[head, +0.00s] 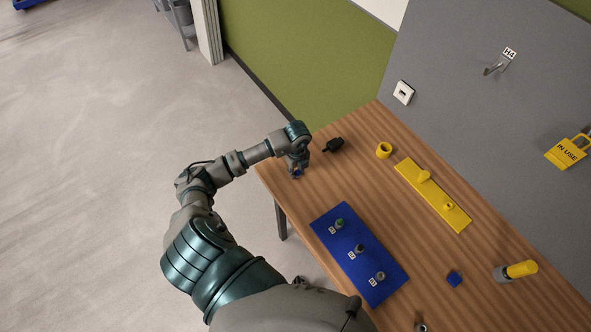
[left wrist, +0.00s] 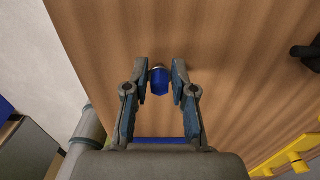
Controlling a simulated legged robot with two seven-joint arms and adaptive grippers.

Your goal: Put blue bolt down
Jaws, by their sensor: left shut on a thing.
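The blue bolt (left wrist: 160,82) sits between the fingertips of my left gripper (left wrist: 159,84) in the left wrist view, with a pale end at its top. In the head view the left gripper (head: 297,170) is at the table's far-left corner, with a bit of blue at its tips. It is shut on the bolt, over the wooden table (head: 290,190). I cannot tell whether the bolt touches the wood. My right gripper is in neither view.
A black part (head: 333,145) and a yellow ring (head: 384,150) lie right of the gripper. A yellow strip (head: 440,202) and a blue board (head: 345,250) carry pegs. A blue piece (head: 455,278) and a yellow-topped cylinder (head: 515,270) stand farther right. Bare wood surrounds the gripper.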

